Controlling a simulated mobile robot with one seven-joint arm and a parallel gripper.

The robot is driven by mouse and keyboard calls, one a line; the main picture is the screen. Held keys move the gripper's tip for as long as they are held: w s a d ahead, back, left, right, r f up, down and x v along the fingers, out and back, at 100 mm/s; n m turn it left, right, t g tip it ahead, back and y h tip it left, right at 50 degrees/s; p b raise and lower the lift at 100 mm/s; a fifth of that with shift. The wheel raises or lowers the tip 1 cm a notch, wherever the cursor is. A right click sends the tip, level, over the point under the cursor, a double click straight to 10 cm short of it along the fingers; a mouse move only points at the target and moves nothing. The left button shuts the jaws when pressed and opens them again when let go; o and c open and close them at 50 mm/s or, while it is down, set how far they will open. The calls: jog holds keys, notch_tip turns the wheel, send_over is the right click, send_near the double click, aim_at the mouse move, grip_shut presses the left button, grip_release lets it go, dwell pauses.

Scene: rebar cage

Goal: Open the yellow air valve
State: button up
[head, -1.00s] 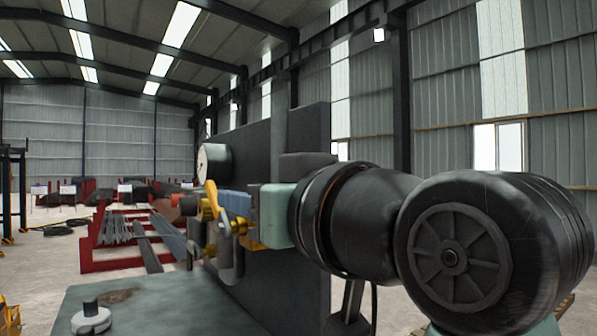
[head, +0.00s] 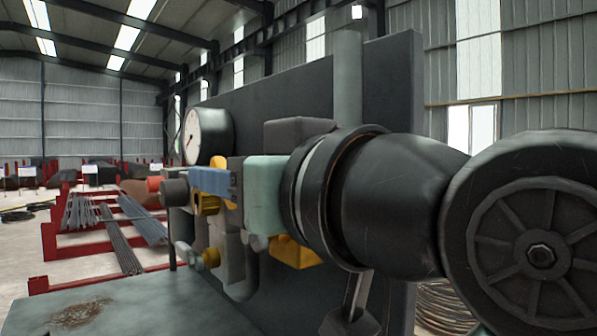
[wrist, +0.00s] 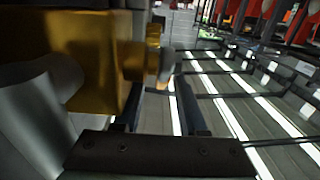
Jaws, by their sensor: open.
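A dark upright panel (head: 385,100) carries a pressure gauge and pipe fittings. A yellow fitting (head: 207,203), which appears to be the air valve, sits in front of it, partly covered by my gripper (head: 208,181). My gripper's blue fingers point left across the top of this fitting; I cannot tell whether they touch it. In the wrist view, a large yellow-brass body (wrist: 85,60) fills the upper left. My open fingers (wrist: 160,105) reach forward beside and below it, with nothing seen clamped between them. The valve's handle is not clearly distinguishable.
The round gauge (head: 207,137) is just above and behind my gripper. A smaller brass fitting (head: 210,257) with a grey knob is below. A stained metal tabletop (head: 110,305) lies in front. Red racks with steel bars (head: 125,245) stand farther left on open floor.

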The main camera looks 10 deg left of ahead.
jog(key=shift+w+a, duration=0.15)
jog(key=shift+r, duration=0.1)
grip_shut()
dwell(1.4)
